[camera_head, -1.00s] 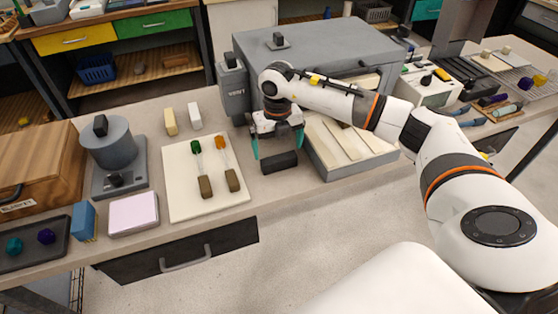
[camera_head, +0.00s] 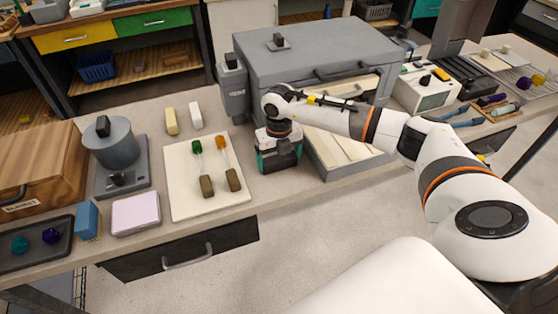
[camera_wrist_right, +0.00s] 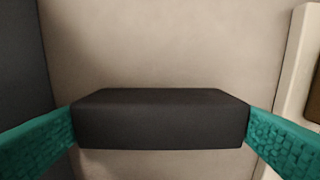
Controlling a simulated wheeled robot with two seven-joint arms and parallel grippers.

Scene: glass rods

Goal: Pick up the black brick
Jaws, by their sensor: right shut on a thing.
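The black brick (camera_wrist_right: 160,120) lies across the middle of the right wrist view, with a teal finger touching each end. My right gripper (camera_head: 279,164) is shut on it, low over the bench beside the cream board. In the head view the brick (camera_head: 282,164) shows only in part between the teal fingers, under the gripper body. I cannot tell whether the brick rests on the bench or is just clear of it. My left gripper is not in view.
The cream board (camera_head: 180,200) with two rods lies to the left. The grey furnace-like box (camera_head: 300,60) and an open tray with pale slabs (camera_head: 335,150) stand close on the right. The bench's front edge (camera_head: 290,195) is near.

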